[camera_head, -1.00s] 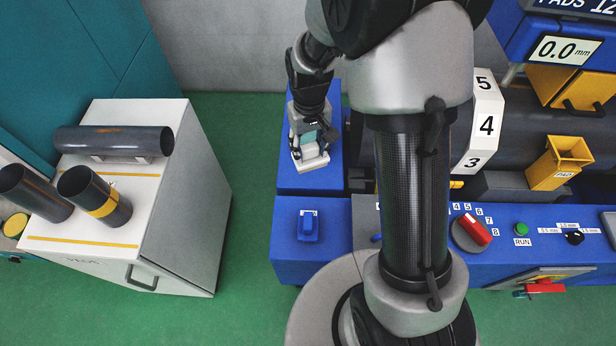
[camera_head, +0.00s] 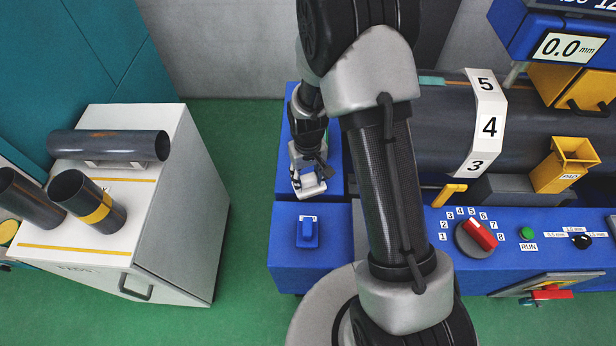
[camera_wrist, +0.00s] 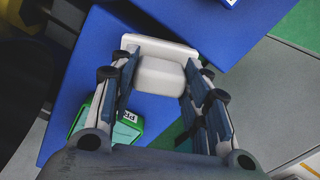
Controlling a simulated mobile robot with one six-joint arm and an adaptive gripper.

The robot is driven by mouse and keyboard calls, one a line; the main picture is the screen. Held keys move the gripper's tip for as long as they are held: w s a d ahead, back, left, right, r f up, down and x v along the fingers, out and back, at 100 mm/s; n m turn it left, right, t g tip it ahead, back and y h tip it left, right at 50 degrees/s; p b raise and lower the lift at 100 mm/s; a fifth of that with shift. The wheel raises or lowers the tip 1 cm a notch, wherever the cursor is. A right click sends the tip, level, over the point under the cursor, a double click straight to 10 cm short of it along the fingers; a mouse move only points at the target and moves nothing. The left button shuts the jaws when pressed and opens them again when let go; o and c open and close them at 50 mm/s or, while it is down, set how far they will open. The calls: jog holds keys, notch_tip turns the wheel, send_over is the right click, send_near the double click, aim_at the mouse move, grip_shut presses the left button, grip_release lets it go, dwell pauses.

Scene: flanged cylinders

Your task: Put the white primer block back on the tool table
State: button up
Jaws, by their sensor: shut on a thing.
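The white primer block (camera_head: 312,186) is between the fingers of my gripper (camera_head: 308,176). In the wrist view the white block (camera_wrist: 160,72) has a wider plate at its far end, and the gripper (camera_wrist: 160,88) is shut on it. Both are over the blue table surface (camera_head: 283,168) left of the machine; I cannot tell whether the block touches it. The blue surface (camera_wrist: 210,30) also shows in the wrist view. A green box with a partly hidden label starting "PR" (camera_wrist: 122,128) lies beside the left finger, partly covered.
A white cabinet (camera_head: 185,220) with dark cylinders (camera_head: 108,145) stands at the left, across a green floor gap. The machine with a red-handled dial (camera_head: 480,236) and yellow bin (camera_head: 565,165) is at the right. A blue switch (camera_head: 308,232) sits in front of my gripper.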

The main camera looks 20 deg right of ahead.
jog(key=shift+f, duration=0.2)
jog(key=o, duration=0.9)
jog(key=shift+o, duration=0.2)
jog(key=shift+r, duration=0.1)
notch_tip(320, 180, up, 12)
jog(key=p, duration=0.3)
notch_tip(320, 180, up, 10)
jog(key=t, duration=0.1)
send_over(308, 177)
jog(key=s, duration=0.3)
jog(key=s+r+t, duration=0.1)
jog(key=s+r, duration=0.5)
jog(key=s, duration=0.3)
jog(key=s+r+m+t, duration=0.1)
jog(key=s+r+t, duration=0.1)
jog(key=s+r, duration=0.4)
jog(key=s, duration=0.3)
jog(key=shift+s+d+r+t, duration=0.25)
jog(key=shift+r+t, duration=0.05)
jog(key=shift+r, duration=0.1)
